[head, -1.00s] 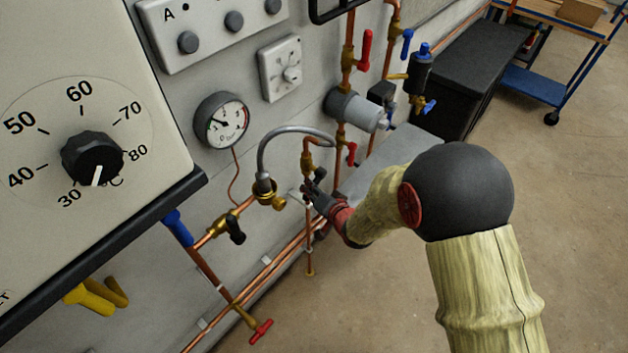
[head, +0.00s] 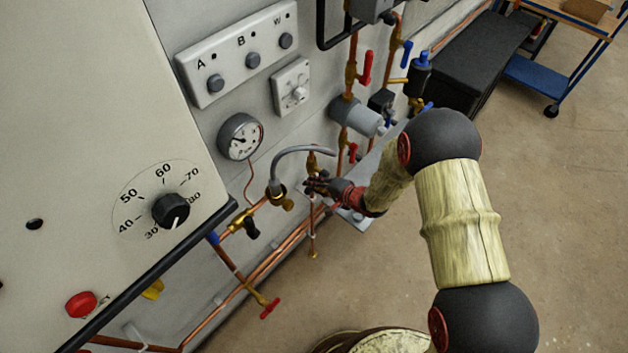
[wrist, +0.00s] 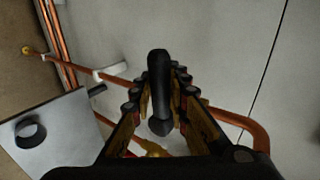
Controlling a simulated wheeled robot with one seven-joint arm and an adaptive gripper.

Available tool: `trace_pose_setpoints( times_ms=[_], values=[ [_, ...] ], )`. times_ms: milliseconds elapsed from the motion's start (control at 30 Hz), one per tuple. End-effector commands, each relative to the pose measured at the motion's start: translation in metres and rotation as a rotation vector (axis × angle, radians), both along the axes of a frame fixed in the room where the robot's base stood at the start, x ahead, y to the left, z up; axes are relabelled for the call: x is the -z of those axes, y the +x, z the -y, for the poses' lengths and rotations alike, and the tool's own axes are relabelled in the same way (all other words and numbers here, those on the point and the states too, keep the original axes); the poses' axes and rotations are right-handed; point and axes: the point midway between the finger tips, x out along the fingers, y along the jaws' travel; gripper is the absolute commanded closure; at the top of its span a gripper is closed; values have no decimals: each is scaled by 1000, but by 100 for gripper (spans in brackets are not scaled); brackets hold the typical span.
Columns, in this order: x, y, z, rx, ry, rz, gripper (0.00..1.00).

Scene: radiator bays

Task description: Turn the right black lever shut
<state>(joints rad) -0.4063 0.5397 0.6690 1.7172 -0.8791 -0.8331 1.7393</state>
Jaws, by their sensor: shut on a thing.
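The right black lever (wrist: 159,82) stands between the two fingers of my gripper (wrist: 160,95) in the wrist view, with brass at its lower end. My gripper is shut on it. In the head view my gripper (head: 313,184) is at the right end of the grey hose (head: 300,150), by the brass valve (head: 313,160). There the fingers largely hide the lever, so its angle to the pipe is hard to tell. The left black lever (head: 251,229) hangs on the brass valve at the hose's left end, apart from my gripper.
Copper pipes (head: 250,275) run along the wall below. A red-handled tap (head: 269,308) is at lower left. A gauge (head: 240,137), a grey cylinder (head: 356,116) and red levers (head: 366,68) are near my arm. The boiler panel (head: 95,150) fills the left.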

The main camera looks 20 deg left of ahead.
Motion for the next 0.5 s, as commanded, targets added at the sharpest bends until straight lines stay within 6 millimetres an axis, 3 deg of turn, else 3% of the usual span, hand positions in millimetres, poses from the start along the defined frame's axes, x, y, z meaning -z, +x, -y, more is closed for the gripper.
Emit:
trace_pose_setpoints(
  times_ms=[500],
  values=[
    [-3,2,0,4,18,-38,100]
  ],
)
